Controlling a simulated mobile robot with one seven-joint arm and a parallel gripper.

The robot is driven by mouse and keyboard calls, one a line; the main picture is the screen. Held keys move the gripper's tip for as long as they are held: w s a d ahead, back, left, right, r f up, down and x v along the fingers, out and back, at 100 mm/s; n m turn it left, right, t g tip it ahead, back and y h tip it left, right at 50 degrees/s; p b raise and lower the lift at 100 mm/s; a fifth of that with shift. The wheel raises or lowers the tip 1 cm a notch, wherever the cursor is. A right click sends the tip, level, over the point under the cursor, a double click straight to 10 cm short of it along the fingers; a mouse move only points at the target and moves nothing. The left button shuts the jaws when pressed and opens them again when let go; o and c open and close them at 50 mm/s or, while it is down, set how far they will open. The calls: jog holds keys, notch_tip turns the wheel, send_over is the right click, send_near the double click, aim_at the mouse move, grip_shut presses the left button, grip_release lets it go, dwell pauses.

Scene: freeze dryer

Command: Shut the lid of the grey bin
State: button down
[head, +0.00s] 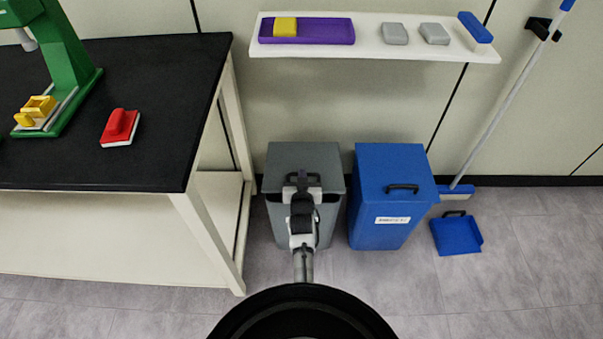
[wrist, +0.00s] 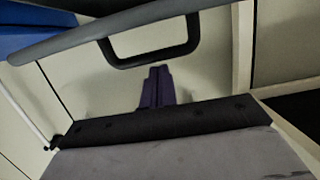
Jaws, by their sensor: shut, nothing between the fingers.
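The grey bin (head: 322,228) stands on the floor between the black-topped bench and the blue bin. Its grey lid (head: 283,160) is partly open, with a dark gap under its front edge. In the wrist view the lid (wrist: 60,45) shows nearly edge-on, with its black loop handle (wrist: 152,60) standing out from it. My gripper (head: 302,175) is over the front part of the lid, by the handle, and hides part of it. In the wrist view my gripper (wrist: 158,70) is shut and empty, its fingertips close to the handle. I cannot tell whether they touch.
The blue bin (head: 388,225) stands close on the right with its lid down. A blue dustpan (head: 456,235) and a broom (head: 500,105) are further right. The bench (head: 150,165) is on the left. A wall shelf (head: 385,48) hangs above.

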jog(key=f+b, duration=0.1)
jog(key=s+f+b, duration=0.1)
jog(key=f, duration=0.1)
jog(key=f+b, duration=0.2)
jog(key=shift+s+d, duration=0.1)
jog(key=shift+s, duration=0.25)
jog(key=shift+s+f+b, duration=0.25)
jog(key=shift+f+b, duration=0.05)
jog(key=shift+f, duration=0.3)
